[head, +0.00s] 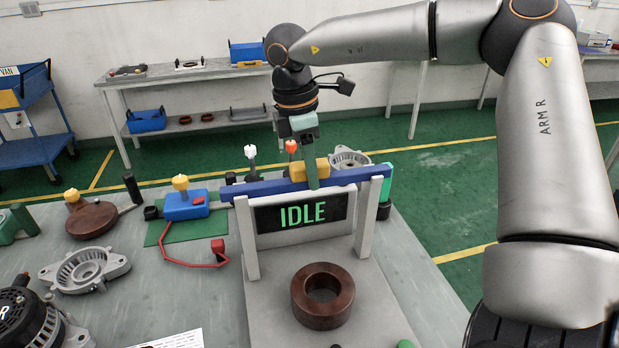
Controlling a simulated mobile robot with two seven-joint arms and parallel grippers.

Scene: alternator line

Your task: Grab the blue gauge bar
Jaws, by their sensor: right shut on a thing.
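The long blue gauge bar (268,187) lies across the top of a light grey two-post frame (247,238), above a black sign reading IDLE (302,214). The fingers hide part of the bar and block. I cannot tell whether the bar touches the posts or is slightly raised. My left gripper is not in view.
A brown ring (323,313) lies on the plate in front of the sign. A back bench (180,72) and blue cart (30,125) stand behind.

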